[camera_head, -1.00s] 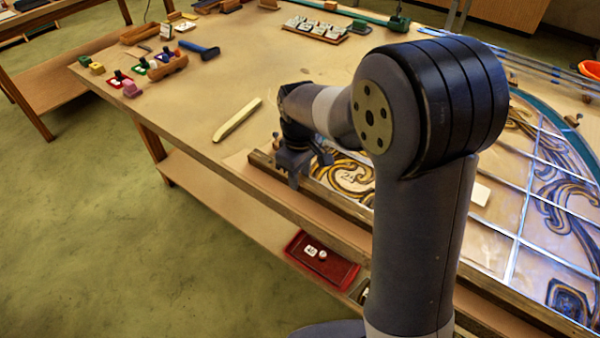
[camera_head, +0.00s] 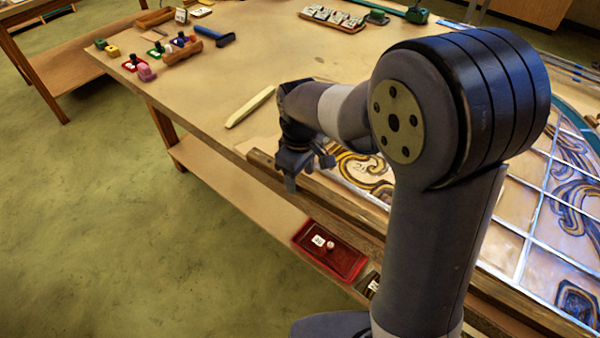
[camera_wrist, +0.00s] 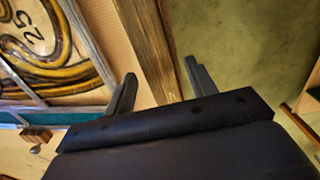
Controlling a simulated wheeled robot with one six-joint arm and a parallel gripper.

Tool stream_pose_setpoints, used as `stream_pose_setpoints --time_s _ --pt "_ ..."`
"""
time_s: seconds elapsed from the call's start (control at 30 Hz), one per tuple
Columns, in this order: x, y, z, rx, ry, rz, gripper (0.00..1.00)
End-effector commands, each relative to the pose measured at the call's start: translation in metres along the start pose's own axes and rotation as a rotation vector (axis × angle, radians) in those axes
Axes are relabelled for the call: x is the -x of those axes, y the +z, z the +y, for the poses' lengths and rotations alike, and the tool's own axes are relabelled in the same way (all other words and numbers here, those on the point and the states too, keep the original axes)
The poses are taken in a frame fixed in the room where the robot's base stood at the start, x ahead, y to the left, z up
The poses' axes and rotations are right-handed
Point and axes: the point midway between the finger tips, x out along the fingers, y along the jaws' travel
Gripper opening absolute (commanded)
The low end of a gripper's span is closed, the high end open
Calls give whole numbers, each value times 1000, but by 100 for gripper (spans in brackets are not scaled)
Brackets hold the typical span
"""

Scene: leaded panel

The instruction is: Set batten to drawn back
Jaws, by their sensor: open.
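The batten (camera_head: 345,205) is a long brown wooden bar along the table's front edge, beside the leaded panel (camera_head: 365,172). In the wrist view the batten (camera_wrist: 148,45) runs between my two fingers, with a strip of pale tabletop between it and the panel (camera_wrist: 55,55). My gripper (camera_head: 308,170) is over the batten's left end. In the wrist view my gripper (camera_wrist: 160,82) is open, one finger on each side of the batten. I cannot tell whether either finger touches it. My arm hides part of the panel and batten.
A pale wooden stick (camera_head: 250,107) lies on the table behind my gripper. A red tray (camera_head: 330,250) sits on the lower shelf. A blue-handled tool (camera_head: 215,36) and small coloured pots lie at the far left.

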Motion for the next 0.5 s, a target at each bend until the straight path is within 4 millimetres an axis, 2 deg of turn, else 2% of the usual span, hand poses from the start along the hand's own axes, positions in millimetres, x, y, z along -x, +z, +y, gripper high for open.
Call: stream_pose_setpoints --time_s 0.17,0.27,0.5 --pt "7 0 0 0 1 1 54" --pt "22 -1 0 0 2 4 54" --pt "72 -1 0 0 3 4 54"
